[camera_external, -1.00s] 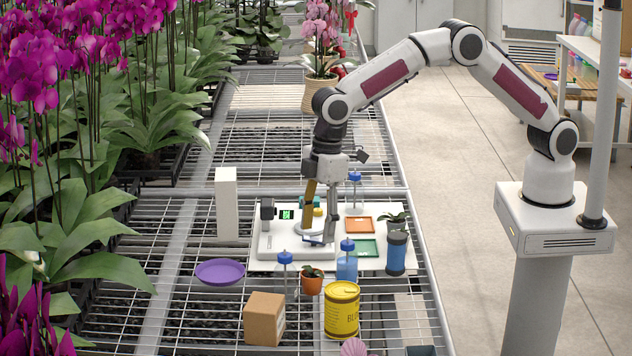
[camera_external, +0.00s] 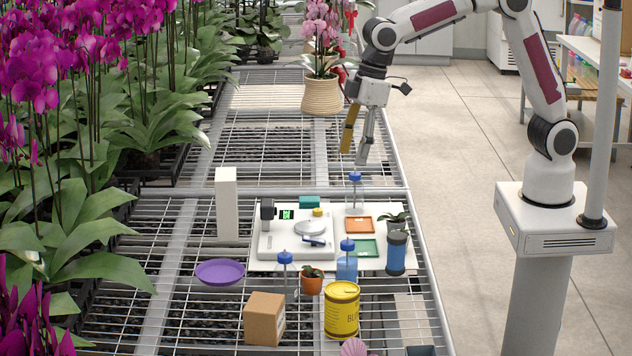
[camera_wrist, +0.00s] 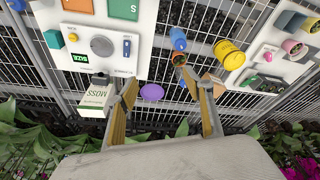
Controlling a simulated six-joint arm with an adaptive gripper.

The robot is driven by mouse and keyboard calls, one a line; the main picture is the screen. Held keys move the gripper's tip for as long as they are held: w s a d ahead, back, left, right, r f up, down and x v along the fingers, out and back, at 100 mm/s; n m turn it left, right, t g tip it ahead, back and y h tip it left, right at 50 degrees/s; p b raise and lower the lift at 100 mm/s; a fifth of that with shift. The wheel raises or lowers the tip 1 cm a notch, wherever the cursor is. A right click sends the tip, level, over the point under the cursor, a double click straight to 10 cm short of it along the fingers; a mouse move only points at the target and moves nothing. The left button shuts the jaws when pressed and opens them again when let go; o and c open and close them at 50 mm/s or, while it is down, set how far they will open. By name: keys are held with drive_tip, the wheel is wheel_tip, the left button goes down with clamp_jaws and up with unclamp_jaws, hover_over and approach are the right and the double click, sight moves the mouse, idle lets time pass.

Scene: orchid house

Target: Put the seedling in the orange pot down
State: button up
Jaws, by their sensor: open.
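The seedling in the orange pot (camera_external: 312,284) stands upright on the bench, between a clear blue-capped bottle (camera_external: 286,272) and a yellow can (camera_external: 342,310). Its small dark-green leaves show above the rim. In the wrist view the orange pot (camera_wrist: 180,60) is small, beside the yellow can. My gripper (camera_external: 354,156) is raised above the far right part of the bench, well behind and above the pot. Its fingers are spread with nothing between them, and they also show apart in the wrist view (camera_wrist: 168,92).
A white scale (camera_external: 296,244) with a round pan and a small blue item stands on a white board with an orange tray (camera_external: 359,225) and a green tray (camera_external: 364,247). A purple dish (camera_external: 220,272), brown box (camera_external: 264,318), white box (camera_external: 227,203) and blue bottles surround it.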

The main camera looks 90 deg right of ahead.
drive_tip(key=s+d+r+m+t, duration=0.1)
drive_tip(key=s+d+r, duration=0.4)
drive_tip(key=s, duration=0.2)
drive_tip(key=s+d+m+t, duration=0.1)
drive_tip(key=s+d, duration=0.3)
drive_tip(key=s, duration=0.8)
drive_tip(key=s+d+m+t, duration=0.1)
drive_tip(key=s+d, duration=0.3)
drive_tip(key=s, duration=0.7)
drive_tip(key=shift+s+d+m+h, duration=0.25)
drive_tip(key=shift+s+m+h, duration=0.15)
drive_tip(key=shift+m, duration=0.4)
drive_tip(key=shift+f, duration=0.1)
drive_tip(key=shift+c, duration=1.2)
drive_tip(key=shift+w, duration=0.1)
